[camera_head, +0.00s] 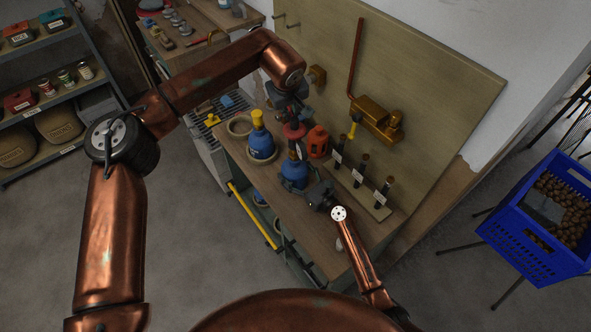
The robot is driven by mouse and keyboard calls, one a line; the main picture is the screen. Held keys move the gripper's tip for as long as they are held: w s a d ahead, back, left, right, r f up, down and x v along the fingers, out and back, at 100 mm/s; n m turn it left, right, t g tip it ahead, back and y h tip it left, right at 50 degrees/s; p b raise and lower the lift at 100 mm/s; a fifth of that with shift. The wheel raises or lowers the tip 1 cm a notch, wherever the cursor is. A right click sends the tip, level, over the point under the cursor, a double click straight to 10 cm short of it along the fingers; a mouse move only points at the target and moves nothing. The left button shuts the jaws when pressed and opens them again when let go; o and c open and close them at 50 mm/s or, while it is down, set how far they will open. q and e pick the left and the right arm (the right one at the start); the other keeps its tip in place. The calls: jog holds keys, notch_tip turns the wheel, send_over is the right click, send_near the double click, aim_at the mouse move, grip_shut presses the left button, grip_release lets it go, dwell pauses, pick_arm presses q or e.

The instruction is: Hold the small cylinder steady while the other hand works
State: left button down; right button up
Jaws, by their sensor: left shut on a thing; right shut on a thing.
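My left gripper (292,118) reaches down over the workbench from the upper left. It is shut on a small dark red piece (294,131), partly hidden by the fingers, just above the neck of a blue demijohn (294,173). Whether the piece touches the neck, I cannot tell. My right gripper (309,194) is low at the right side of that demijohn and appears shut on it. The demijohn stands upright on the bench. Which thing is the small cylinder is not clear; an orange-red cylindrical holder (318,142) stands close behind, apart from both grippers.
A second blue demijohn with a yellow top (260,144) stands to the left. A rack of dark tubes (363,185) is to the right. A brass fixture (377,120) hangs on the backboard (440,80). A blue crate (530,240) of brown balls stands far right.

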aim_at(304, 180)
pick_arm(q)
jog(key=shift+r, duration=0.4)
pick_arm(e)
jog(key=shift+f, duration=0.15)
pick_arm(q)
jog(key=shift+r, duration=1.5)
pick_arm(e)
jog(key=o, duration=1.6)
jog(key=v, duration=0.7)
jog(key=shift+s+d, duration=0.15)
jog(key=shift+d, duration=0.05)
